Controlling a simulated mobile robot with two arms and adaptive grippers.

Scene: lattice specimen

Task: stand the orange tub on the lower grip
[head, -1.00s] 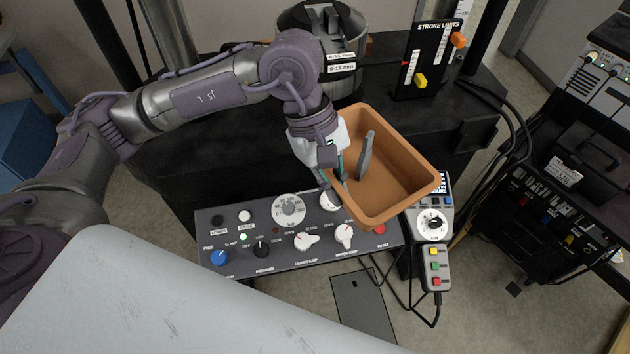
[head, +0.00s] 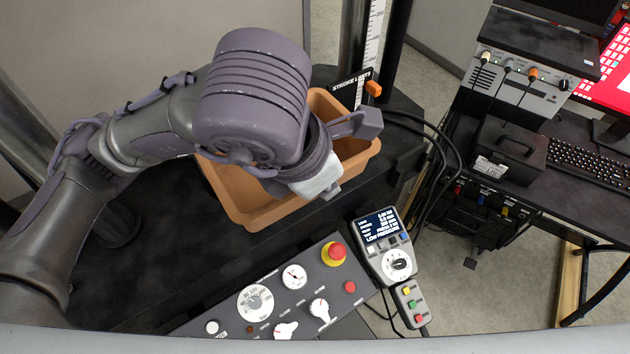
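The orange tub (head: 232,185) is under my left forearm and wrist, above the black machine bed. Its far corner and right end show beyond the wrist, and its middle is hidden. My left gripper (head: 346,158) is at the right part of the tub. One grey finger part shows over the tub's far right side and another lies near the front wall. The fingertips are hidden, so I cannot tell whether they are on the tub wall. The lower grip is not visible, and what is beneath the tub is hidden. My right gripper is not in view.
A control panel (head: 262,325) with knobs and a red stop button (head: 334,254) is in front. A handheld controller with a screen (head: 382,228) is right of it. The stroke limits plate (head: 352,88) stands behind the tub. A desk with a keyboard (head: 590,163) is at right.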

